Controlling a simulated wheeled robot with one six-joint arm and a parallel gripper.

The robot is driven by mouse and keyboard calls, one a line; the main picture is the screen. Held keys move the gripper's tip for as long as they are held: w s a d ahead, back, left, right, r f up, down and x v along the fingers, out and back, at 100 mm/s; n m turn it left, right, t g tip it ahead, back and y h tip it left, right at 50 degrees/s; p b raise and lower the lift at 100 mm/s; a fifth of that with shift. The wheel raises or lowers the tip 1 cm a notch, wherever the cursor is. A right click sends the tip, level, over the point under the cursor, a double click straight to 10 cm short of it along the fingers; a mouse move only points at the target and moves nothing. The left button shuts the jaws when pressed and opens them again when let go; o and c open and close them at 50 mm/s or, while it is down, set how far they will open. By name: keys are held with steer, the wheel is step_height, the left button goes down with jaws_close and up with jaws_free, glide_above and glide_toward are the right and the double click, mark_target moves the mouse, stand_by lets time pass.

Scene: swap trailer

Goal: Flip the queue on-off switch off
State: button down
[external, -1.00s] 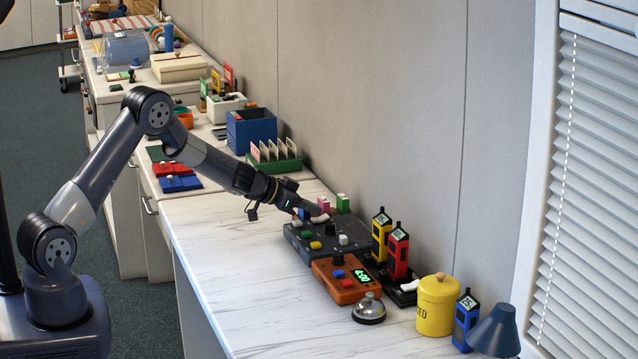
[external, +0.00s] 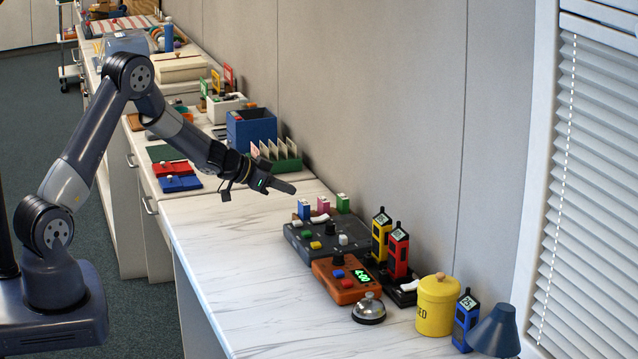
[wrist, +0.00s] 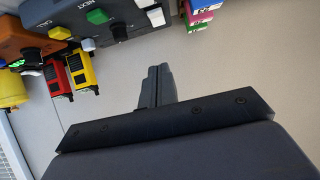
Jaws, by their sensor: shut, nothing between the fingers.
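The dark grey queue console (external: 352,226) lies on the white counter, with a green, a yellow and a white button and a black knob on top. A white rocker (external: 320,218), which looks like the on-off switch, sits at its back left. Its on or off position is too small to tell. In the wrist view the console (wrist: 137,25) is at the top, with the white rocker (wrist: 155,16) at its right end. My gripper (external: 291,188) is shut and empty, raised above and left of the console, clear of it; its closed fingers (wrist: 154,72) show in the wrist view.
An orange timer box (external: 330,289), a bell (external: 369,309), yellow and red handsets (external: 398,252) and a yellow jar (external: 436,305) stand right of the console. Small coloured blocks (external: 342,203) stand behind it by the wall. The counter's front left is clear.

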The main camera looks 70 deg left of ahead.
steer(key=shift+f+v, duration=0.25)
steer(key=shift+v, duration=1.15)
steer(key=shift+s, duration=0.1)
steer(key=p, duration=0.1)
glide_above(315, 220)
steer(key=s, duration=0.1)
step_height(315, 220, down, 3)
steer(key=shift+s, duration=0.1)
steer(key=shift+f+b, duration=0.45)
steer(key=shift+f, duration=0.2)
steer(key=shift+w+r, duration=0.2)
steer(key=shift+r, duration=0.05)
steer(key=shift+w+p, duration=0.1)
steer(key=shift+p, duration=0.25)
steer(key=shift+w+g, duration=0.25)
steer(key=shift+g, duration=0.25)
steer(key=shift+s+f+t+b, duration=0.15)
steer(key=shift+s+t+b, duration=0.15)
steer(key=shift+s+t, duration=0.15)
